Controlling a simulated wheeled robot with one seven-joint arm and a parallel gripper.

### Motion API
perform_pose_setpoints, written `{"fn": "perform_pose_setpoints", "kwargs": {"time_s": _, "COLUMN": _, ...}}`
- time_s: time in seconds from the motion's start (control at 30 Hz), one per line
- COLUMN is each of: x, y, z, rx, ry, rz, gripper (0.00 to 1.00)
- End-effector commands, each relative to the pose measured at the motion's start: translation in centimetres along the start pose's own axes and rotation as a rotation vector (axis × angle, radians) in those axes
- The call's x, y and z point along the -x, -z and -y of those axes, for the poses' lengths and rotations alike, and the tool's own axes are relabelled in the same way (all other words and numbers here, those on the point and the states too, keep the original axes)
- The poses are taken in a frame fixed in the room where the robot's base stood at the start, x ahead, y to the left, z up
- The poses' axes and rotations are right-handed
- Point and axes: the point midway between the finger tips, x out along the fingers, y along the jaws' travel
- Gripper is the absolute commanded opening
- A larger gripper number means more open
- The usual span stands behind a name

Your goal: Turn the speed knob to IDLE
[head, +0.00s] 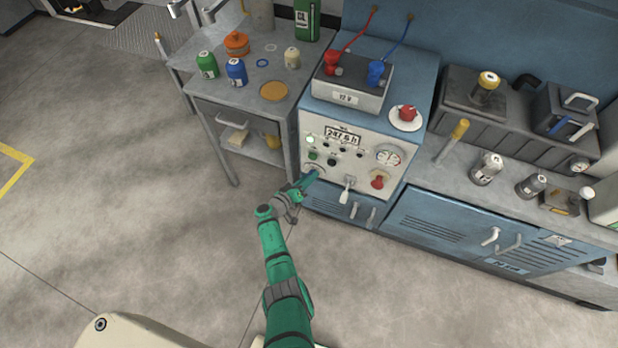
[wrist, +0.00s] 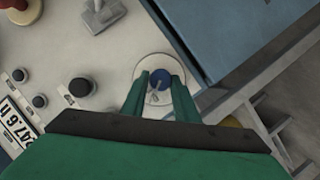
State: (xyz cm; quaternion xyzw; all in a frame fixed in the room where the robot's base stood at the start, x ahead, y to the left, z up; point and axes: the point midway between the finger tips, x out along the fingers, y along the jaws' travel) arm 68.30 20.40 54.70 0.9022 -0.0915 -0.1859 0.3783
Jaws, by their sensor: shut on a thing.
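The speed knob (wrist: 161,84) shows in the wrist view as a small blue knob on a round pale dial plate (wrist: 153,68). My gripper (wrist: 160,88) is shut on it, with one green finger on each side. A light pointer mark shows on the knob's face; the dial's lettering is too small to read. In the head view my gripper (head: 306,182) reaches the lower left of the white control panel (head: 357,184) and hides the knob there.
The panel also bears a lever (head: 345,191), a red knob (head: 379,180), a gauge (head: 389,156) and small buttons. A cart (head: 236,109) with cans stands to the left. A bench (head: 521,200) with canisters runs right. The floor in front is clear.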

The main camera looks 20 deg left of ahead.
Motion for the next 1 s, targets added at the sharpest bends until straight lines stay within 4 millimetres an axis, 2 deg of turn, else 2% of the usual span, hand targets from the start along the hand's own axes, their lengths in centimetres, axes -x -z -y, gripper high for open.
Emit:
{"fn": "perform_pose_setpoints", "kwargs": {"time_s": 0.3, "x": 0.1, "y": -0.3, "z": 0.0, "rx": 0.005, "ry": -0.001, "rz": 0.003, "gripper": 0.05}}
{"fn": "perform_pose_setpoints", "kwargs": {"time_s": 0.33, "x": 0.1, "y": -0.3, "z": 0.0, "rx": 0.005, "ry": -0.001, "rz": 0.003, "gripper": 0.3}}
{"fn": "perform_pose_setpoints", "kwargs": {"time_s": 0.4, "x": 0.1, "y": -0.3, "z": 0.0, "rx": 0.004, "ry": 0.0, "rz": 0.003, "gripper": 0.46}}
{"fn": "perform_pose_setpoints", "kwargs": {"time_s": 0.77, "x": 0.2, "y": -0.1, "z": 0.0, "rx": 0.002, "ry": 0.0, "rz": 0.001, "gripper": 0.46}}
{"fn": "perform_pose_setpoints", "kwargs": {"time_s": 1.0, "x": 2.7, "y": -0.1, "z": 0.1, "rx": 0.001, "ry": 0.001, "rz": 0.0, "gripper": 0.46}}
